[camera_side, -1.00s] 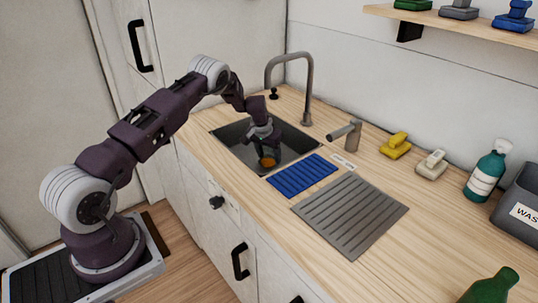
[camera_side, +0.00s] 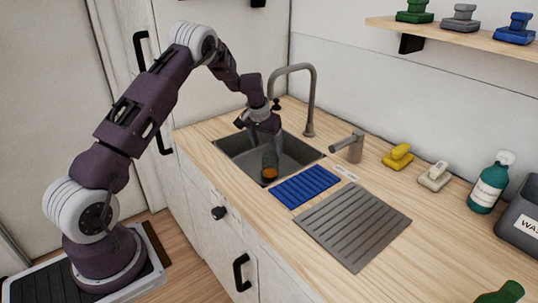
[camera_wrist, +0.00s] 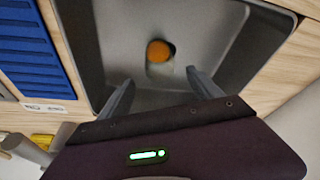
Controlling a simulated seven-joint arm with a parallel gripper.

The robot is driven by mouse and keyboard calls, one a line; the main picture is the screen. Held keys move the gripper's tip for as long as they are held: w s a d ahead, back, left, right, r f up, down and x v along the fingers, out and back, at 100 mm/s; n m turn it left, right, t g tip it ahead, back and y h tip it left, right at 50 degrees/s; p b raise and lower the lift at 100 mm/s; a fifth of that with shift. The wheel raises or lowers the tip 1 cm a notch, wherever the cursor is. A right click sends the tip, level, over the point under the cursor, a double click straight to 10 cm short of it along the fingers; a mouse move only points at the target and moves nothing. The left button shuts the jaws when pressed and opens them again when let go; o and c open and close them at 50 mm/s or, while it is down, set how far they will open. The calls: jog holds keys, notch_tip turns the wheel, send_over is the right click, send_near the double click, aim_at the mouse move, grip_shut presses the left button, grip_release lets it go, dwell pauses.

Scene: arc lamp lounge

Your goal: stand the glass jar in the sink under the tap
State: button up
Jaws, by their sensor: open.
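The glass jar (camera_side: 269,163) is in the grey sink (camera_side: 228,147), in its front part; it looks dark, with orange at its lower end in the side view. In the wrist view its orange end (camera_wrist: 158,51) shows as a round disc beyond my fingers, and I cannot tell for sure whether it stands or lies. The curved metal tap (camera_side: 312,95) arches over the back of the sink. My gripper (camera_side: 263,137) is above the sink, apart from the jar and below the tap's spout. Its two fingers are spread and empty in the wrist view (camera_wrist: 160,80).
A blue ribbed mat (camera_side: 304,186) and a grey ribbed drainer (camera_side: 353,226) lie right of the sink.

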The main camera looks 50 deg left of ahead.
jog(key=shift+s+r, duration=0.15)
jog(key=shift+r, duration=0.25)
jog(key=s+d+r+m+t, duration=0.1)
jog(key=s+d+r, duration=0.2)
jog(key=d+r, duration=0.45)
jog(key=s+d+r, duration=0.4)
jog(key=d+r, duration=0.1)
jog(key=r, duration=0.5)
jog(key=s+d+r+m+h, duration=0.1)
jog(key=s+d+r+m, duration=0.1)
jog(key=s+d+r, duration=0.65)
jog(key=s+d+f, duration=0.1)
jog(key=s+d, duration=0.1)
jog(key=s, duration=0.8)
jog(key=s+d+f+m+t, duration=0.1)
jog(key=s+d+f, duration=0.1)
jog(key=s, duration=0.9)
jog(key=shift+s+d+f+m, duration=0.2)
jog(key=shift+d+m, duration=0.1)
jog(key=shift+d, duration=0.55)
jog(key=shift+c, duration=0.4)
